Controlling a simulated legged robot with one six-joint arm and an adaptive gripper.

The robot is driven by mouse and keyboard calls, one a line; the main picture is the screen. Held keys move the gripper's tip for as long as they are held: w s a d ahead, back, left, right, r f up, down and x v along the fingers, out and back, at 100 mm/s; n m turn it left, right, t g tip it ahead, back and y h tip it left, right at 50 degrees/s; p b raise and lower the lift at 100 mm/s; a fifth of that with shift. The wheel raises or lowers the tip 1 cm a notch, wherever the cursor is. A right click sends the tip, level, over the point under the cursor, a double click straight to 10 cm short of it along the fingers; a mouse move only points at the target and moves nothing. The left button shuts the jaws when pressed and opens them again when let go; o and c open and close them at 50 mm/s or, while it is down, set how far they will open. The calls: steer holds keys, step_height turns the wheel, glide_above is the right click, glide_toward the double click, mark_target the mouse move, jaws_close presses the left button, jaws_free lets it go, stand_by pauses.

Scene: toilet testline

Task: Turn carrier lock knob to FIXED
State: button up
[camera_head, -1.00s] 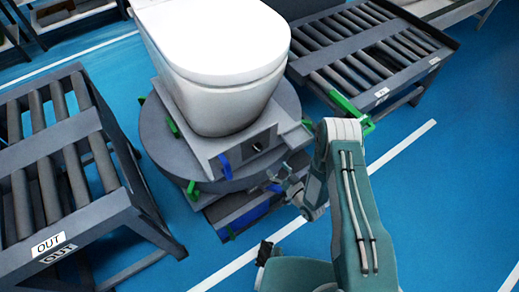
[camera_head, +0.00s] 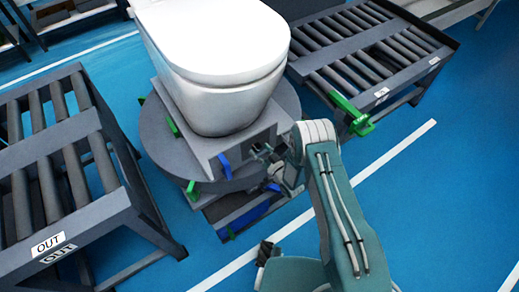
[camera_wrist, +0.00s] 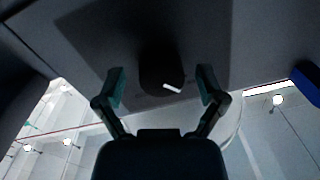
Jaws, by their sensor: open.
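The carrier lock knob (camera_wrist: 160,70) is a dark round knob with a white mark, seen in the wrist view on the dark face of the carrier (camera_head: 207,150). The white mark slants toward the lower right. My gripper (camera_wrist: 160,88) is open, with one finger on each side of the knob and a gap on both sides. In the head view my gripper (camera_head: 268,155) is at the front face of the carrier and hides the knob. Lettering near the knob is too faint to read.
A white toilet (camera_head: 215,60) stands on the carrier, above a round turntable (camera_head: 155,135). A blue lever (camera_head: 225,165) is left of my gripper. A roller conveyor marked OUT (camera_head: 75,150) is at left, another conveyor (camera_head: 370,50) at upper right. Blue floor is clear at right.

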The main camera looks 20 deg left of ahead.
steer(key=c, duration=1.1)
steer(key=shift+c, duration=0.2)
steer(key=m, duration=0.3)
steer(key=shift+w+m, duration=0.1)
steer(key=shift+m, duration=0.3)
steer(key=m, duration=0.4)
steer(key=shift+m+t, duration=0.3)
steer(key=m, duration=0.4)
steer(key=shift+f, duration=0.1)
steer(key=shift+d+f+m, duration=0.1)
steer(key=shift+m, duration=1.8)
